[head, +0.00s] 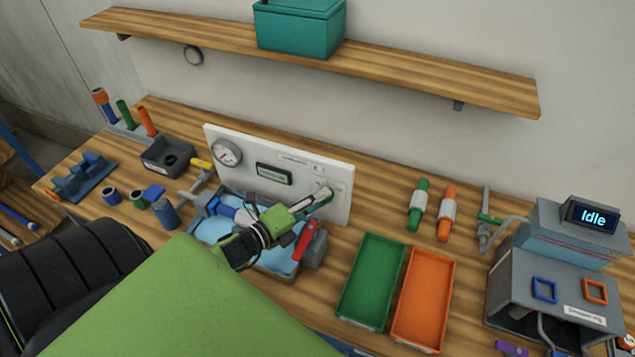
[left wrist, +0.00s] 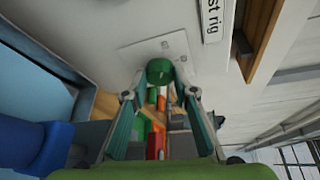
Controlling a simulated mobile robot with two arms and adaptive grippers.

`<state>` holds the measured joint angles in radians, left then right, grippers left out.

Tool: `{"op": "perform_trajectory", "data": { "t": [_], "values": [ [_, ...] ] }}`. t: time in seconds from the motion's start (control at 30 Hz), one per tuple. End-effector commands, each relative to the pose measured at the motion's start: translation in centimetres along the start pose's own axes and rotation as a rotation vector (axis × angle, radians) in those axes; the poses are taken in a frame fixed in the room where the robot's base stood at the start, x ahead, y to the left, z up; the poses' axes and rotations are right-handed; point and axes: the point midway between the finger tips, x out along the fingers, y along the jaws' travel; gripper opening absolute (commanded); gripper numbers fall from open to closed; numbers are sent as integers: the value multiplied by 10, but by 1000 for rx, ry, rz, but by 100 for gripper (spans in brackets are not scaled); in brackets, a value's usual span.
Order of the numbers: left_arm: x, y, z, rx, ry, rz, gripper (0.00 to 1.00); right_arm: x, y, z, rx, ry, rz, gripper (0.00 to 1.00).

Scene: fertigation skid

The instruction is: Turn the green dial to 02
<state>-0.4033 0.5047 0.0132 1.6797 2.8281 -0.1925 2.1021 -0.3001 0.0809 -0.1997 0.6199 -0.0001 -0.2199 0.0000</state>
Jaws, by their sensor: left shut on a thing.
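The green dial (left wrist: 160,70) sits on a pale plate on the white panel (head: 270,165). In the left wrist view it is between my two fingertips, which touch its sides. In the head view my left gripper (head: 318,197) reaches the right part of the panel and mostly covers the dial there. My left gripper is shut on the dial. The dial's marks and its setting cannot be read. My right gripper does not show in either view.
A gauge (head: 227,152) and a small display (head: 273,174) are on the panel. Below are a blue basin (head: 212,231) and a red-handled valve (head: 306,240). Green (head: 371,280) and orange (head: 424,300) trays lie right. A shelf (head: 420,78) overhangs behind.

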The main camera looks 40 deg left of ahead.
Motion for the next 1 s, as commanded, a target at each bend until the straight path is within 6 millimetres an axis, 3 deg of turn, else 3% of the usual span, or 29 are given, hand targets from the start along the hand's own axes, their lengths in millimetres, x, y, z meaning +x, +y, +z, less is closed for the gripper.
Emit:
{"op": "perform_trajectory", "data": {
  "t": [0.3, 0.33, 0.37, 0.4, 0.77, 1.0],
  "values": [
    [2, -4, 2, -3, -3, -8, 5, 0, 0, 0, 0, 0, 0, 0],
    [2, -4, 2, -3, -3, -8, 34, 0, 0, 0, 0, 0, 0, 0],
    [2, -4, 2, -3, -3, -8, 42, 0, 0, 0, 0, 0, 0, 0],
    [1, -4, 2, -3, -3, -7, 43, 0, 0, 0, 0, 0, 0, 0],
    [-2, -1, 0, -2, -1, -2, 43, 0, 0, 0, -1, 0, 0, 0],
    [-36, 1, 0, -5, 0, 2, 43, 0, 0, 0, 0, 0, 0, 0]
  ]
}}
